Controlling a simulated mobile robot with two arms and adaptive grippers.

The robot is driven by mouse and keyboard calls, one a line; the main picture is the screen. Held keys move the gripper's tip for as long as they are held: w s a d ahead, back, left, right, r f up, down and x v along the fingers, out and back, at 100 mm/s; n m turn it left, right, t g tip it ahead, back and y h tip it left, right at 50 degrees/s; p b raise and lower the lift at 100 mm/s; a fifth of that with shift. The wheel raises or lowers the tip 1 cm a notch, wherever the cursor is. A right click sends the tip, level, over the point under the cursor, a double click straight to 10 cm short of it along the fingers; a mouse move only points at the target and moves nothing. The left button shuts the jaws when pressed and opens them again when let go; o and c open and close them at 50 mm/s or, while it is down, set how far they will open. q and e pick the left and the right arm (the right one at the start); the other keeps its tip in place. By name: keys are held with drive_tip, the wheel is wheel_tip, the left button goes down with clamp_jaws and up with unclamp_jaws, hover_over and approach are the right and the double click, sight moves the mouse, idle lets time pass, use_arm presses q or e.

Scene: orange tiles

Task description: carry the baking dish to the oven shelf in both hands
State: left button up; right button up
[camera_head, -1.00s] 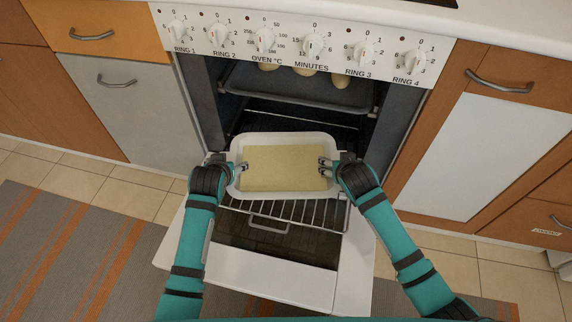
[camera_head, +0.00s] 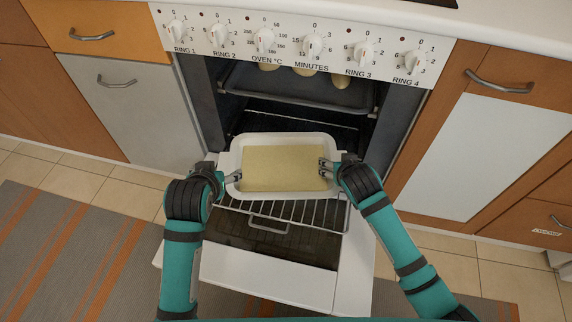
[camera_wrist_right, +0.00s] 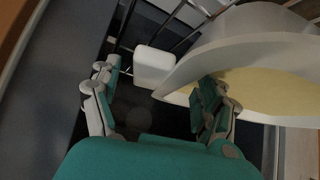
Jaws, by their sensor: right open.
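The white baking dish (camera_head: 285,194) with a flat pale-yellow filling (camera_head: 285,168) rests level on the wire oven shelf (camera_head: 318,214), at the mouth of the open oven. My left gripper (camera_head: 234,178) is just outside the dish's left end; its fingers are small here but look open and empty. My right gripper (camera_head: 327,166) is at the dish's right end. In the right wrist view its jaws (camera_wrist_right: 155,98) are apart, with one finger over the inside of the dish (camera_wrist_right: 245,48) and the other outside. The dish's white end handle (camera_wrist_right: 154,66) lies ahead, between them.
A dark tray (camera_head: 290,88) with several pale rolls sits on a higher level inside the oven. The white oven door (camera_head: 270,278) is folded down below the shelf. Cabinets flank the oven; a striped rug (camera_head: 75,255) lies on the tiles at left.

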drive_tip(key=v, duration=1)
